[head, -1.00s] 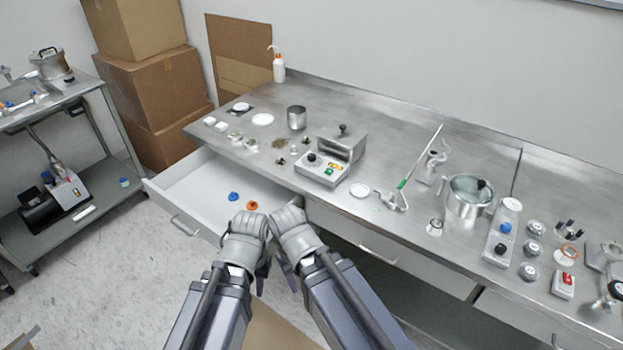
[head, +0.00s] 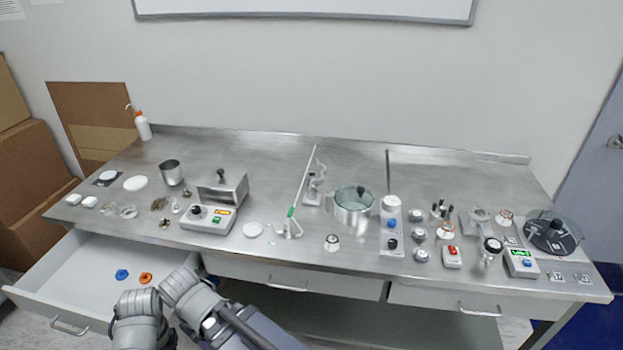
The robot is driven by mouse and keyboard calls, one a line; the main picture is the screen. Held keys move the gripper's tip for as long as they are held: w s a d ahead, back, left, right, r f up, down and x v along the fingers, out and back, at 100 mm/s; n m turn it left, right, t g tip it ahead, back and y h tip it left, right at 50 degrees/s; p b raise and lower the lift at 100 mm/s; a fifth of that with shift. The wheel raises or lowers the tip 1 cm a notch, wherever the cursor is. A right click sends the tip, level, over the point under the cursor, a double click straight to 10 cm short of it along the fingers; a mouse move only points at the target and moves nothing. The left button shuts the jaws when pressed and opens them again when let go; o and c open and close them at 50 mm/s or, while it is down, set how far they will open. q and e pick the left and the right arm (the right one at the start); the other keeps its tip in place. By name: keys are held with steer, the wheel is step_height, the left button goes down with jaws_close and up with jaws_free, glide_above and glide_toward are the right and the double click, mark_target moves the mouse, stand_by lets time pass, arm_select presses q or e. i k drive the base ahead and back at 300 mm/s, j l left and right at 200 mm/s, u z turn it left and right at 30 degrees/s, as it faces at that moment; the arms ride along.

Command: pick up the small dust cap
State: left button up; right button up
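Two small caps lie on the floor of the open drawer (head: 80,262) at the lower left: a blue one (head: 121,274) and an orange one (head: 146,278). I cannot tell which one is the small dust cap. My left gripper (head: 138,304) is just in front of the caps, low in the picture. My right gripper (head: 180,285) is beside it, just right of the orange cap. The fingertips of both are hidden by their own housings, so I cannot see whether they are open or shut. Neither cap appears held.
The steel bench (head: 290,262) above the drawer carries a boxy heater (head: 212,207), a metal cup (head: 172,172), a clear-lidded pot (head: 353,207) and a round black-plated device (head: 553,234). Two closed drawers are to the right. Cardboard boxes (head: 30,190) stand at the left.

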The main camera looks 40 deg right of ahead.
mark_target(145, 278)
steer(key=i+j+z, duration=0.15)
steer(key=j+z, duration=0.15)
steer(key=i+j+z, duration=0.25)
steer(key=j+z, duration=0.3)
steer(key=j, duration=0.15)
